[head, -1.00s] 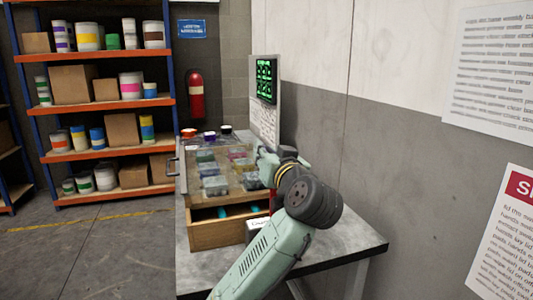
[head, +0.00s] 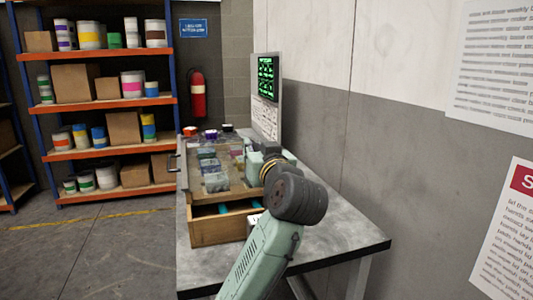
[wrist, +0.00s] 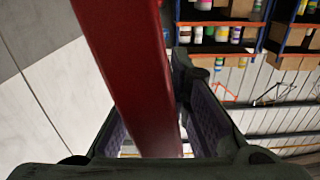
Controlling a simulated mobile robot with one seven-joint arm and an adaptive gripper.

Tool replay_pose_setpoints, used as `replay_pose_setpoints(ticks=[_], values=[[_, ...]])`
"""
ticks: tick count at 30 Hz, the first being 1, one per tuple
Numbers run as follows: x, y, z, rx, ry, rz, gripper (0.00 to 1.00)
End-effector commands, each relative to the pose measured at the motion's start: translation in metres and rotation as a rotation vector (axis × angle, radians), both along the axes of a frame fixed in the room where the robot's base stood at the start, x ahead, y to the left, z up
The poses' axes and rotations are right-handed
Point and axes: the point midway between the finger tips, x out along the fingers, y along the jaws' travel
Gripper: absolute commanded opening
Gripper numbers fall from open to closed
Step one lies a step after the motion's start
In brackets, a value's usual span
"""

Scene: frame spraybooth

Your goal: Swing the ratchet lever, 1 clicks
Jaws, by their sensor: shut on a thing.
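A red bar (wrist: 125,70), which looks like the ratchet lever, runs between the fingers of my gripper (wrist: 150,95) in the wrist view. My gripper is shut on it, and the bar hides part of the fingers. In the head view my arm reaches over the bench, and my gripper (head: 256,160) is at the right side of the clear-topped case. There my own wrist hides the lever, and I cannot see its base or any ratchet teeth.
The wooden case (head: 218,228) with several coloured blocks under a clear cover stands on the grey bench (head: 335,240). A green-lit panel (head: 267,78) rises at the back. Shelves (head: 110,153) and a fire extinguisher (head: 198,95) stand behind. The bench's right side is clear.

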Motion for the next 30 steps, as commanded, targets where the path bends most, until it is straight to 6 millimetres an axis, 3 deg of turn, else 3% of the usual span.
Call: replay_pose_setpoints(ticks=[6,17,18,27,30], values=[[-0.009,0.025,-0.008,-0.130,-0.042,-0.001,0.00],[-0.010,0.030,-0.008,-0.152,-0.048,0.001,0.00],[-0.010,0.030,-0.008,-0.152,-0.048,0.001,0.19],[-0.010,0.030,-0.008,-0.151,-0.049,0.001,0.38],[-0.009,0.030,-0.008,-0.150,-0.049,0.001,0.38]])
